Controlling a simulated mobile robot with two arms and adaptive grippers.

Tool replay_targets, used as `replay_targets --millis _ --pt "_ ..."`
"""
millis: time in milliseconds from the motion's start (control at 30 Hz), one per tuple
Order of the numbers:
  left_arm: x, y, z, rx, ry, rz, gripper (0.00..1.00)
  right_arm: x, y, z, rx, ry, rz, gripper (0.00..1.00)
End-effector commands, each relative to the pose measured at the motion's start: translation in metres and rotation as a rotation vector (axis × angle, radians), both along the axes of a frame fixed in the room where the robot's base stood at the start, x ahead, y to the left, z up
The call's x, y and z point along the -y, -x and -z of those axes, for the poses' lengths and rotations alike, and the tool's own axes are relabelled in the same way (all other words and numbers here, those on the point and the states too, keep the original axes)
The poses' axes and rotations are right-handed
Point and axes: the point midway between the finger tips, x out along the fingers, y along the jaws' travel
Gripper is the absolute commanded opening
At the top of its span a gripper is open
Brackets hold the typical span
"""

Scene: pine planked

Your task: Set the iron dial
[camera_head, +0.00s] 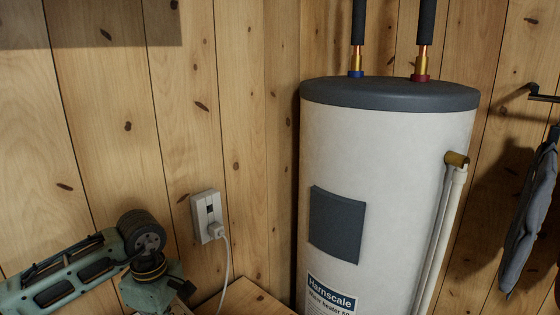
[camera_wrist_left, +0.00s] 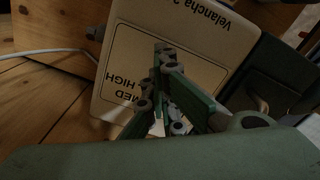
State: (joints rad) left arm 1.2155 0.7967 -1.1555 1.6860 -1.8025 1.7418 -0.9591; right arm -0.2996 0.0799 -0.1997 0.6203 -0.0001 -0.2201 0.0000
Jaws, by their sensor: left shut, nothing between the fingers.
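In the left wrist view a cream panel (camera_wrist_left: 205,35) carries the upside-down words "Velancha 2", "MED" and "HIGH". It looks like the iron's dial face. My left gripper (camera_wrist_left: 165,60) is shut and empty, with its fingers in front of this panel. The fingers cover the middle of the panel, and no dial knob can be made out behind them. Whether the fingertips touch the panel I cannot tell. In the head view only my left arm shows at the lower left; its gripper and the iron are out of frame. My right gripper is in neither view.
A white cord (camera_wrist_left: 45,52) crosses the wooden surface (camera_wrist_left: 40,100) beside the panel. In the head view a cord runs down from a wall outlet (camera_head: 207,216). A water heater (camera_head: 390,150) stands at the right, with grey cloth (camera_head: 530,220) hanging beyond it.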

Motion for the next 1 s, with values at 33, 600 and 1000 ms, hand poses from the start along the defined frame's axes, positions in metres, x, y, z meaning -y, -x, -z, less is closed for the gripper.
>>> replay_targets --millis 33,600,1000 --pt "-0.0074 0.0041 0.0097 -0.019 -0.018 -0.010 0.00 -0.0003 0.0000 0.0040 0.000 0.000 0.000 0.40" --pt "-0.0079 0.0046 0.0079 -0.017 -0.019 -0.011 0.00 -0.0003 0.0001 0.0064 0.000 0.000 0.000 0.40" --pt "0.0010 0.0075 0.0038 -0.016 -0.017 -0.009 0.00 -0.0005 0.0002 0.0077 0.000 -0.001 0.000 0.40"
